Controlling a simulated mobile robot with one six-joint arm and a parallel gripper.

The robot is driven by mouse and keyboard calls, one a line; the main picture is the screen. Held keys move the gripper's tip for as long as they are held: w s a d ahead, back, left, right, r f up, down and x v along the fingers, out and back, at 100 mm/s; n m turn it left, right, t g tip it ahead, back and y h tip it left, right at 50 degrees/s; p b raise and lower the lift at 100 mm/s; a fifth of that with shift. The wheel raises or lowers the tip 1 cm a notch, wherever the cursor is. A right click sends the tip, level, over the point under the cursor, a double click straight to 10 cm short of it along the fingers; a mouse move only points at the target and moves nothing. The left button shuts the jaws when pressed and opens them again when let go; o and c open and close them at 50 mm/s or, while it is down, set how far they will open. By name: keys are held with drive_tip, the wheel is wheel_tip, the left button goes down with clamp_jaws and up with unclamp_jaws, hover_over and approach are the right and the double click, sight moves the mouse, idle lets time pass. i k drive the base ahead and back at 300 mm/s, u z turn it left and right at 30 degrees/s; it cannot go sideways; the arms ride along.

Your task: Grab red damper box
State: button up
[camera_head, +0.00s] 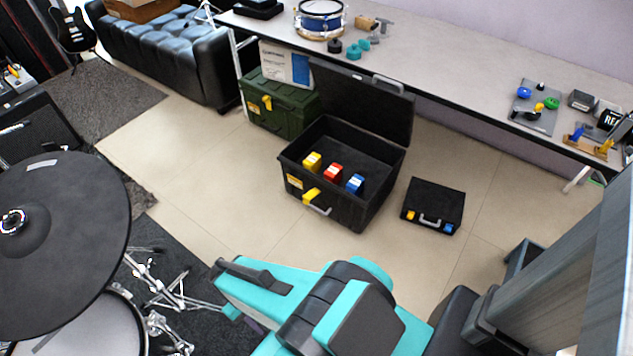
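The red damper box (333,173) stands inside the open black case (358,215) on the floor. It sits between a yellow box (312,161) and a blue box (354,183), near the case's front wall, and its top is uncovered. The case lid (362,100) is raised at the back. My teal and black arm is low in the picture, in front of the case and apart from it. My gripper (228,288) seems to be at the arm's left end; its fingers are not clear, and I see nothing held there.
A closed small black case (433,206) lies right of the open one. A green case (280,103) stands behind left. A long table (450,75) runs along the wall. Drum kit parts (60,220) fill the left. Tiled floor (225,190) left of the case is free.

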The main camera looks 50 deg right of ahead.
sight(334, 173)
drive_tip(key=z, duration=0.25)
drive_tip(key=k, duration=0.25)
drive_tip(key=u, duration=2.85)
drive_tip(key=k, duration=1)
drive_tip(key=z, duration=0.3)
